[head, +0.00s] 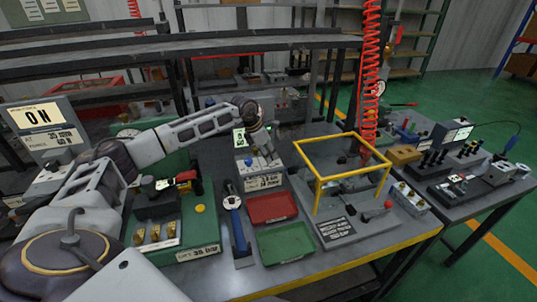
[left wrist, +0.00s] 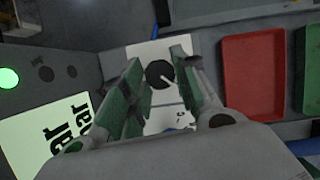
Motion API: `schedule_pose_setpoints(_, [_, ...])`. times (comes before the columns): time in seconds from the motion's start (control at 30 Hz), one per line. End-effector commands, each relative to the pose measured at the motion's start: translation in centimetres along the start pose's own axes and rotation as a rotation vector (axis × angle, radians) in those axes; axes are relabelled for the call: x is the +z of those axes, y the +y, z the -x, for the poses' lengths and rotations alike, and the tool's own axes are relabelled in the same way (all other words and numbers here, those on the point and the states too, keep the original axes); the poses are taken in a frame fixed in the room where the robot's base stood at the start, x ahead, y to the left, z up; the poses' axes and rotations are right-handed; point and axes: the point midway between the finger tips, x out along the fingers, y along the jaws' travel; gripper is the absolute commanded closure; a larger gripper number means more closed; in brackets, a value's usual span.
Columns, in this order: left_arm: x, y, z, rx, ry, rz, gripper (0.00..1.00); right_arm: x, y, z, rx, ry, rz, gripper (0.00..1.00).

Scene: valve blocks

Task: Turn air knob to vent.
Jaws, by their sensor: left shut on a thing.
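The air knob (left wrist: 158,74) is a round black knob with a white pointer line, on a white label plate (left wrist: 143,53) in the left wrist view. My left gripper (left wrist: 160,68) has its green-padded fingers on either side of the knob and is shut on it. In the head view the left gripper (head: 264,150) reaches down onto a small grey control box (head: 263,183) with a lit display (head: 239,138). The knob is hidden by the gripper there. The label's wording around the knob is too small to read. My right gripper is not in view.
A red tray (head: 271,208) and a green tray (head: 284,243) lie in front of the box. A yellow frame (head: 345,178) rises at the right, and a green valve block (head: 190,235) stands at the left.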

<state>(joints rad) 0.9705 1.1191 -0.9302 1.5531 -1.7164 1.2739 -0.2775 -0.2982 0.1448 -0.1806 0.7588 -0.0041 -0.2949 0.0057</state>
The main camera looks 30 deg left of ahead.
Motion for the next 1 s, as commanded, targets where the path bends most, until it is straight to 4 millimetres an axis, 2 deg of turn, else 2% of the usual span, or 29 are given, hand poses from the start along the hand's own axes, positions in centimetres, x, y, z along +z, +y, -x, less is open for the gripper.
schedule_pose_setpoints(0.33, [0.04,0.08,0.1,0.001,-0.001,-0.003,0.94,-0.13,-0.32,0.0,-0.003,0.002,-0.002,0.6])
schedule_pose_setpoints(0.37, [0.04,0.08,0.1,0.001,-0.001,-0.003,0.69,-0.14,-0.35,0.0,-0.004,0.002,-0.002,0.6])
schedule_pose_setpoints(0.53, [0.03,0.06,0.08,0.001,-0.001,-0.003,0.49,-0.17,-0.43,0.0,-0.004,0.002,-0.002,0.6])
schedule_pose_setpoints(1.0, [0.03,0.03,0.5,0.0,-0.001,-0.002,0.49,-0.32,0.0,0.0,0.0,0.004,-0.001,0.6])
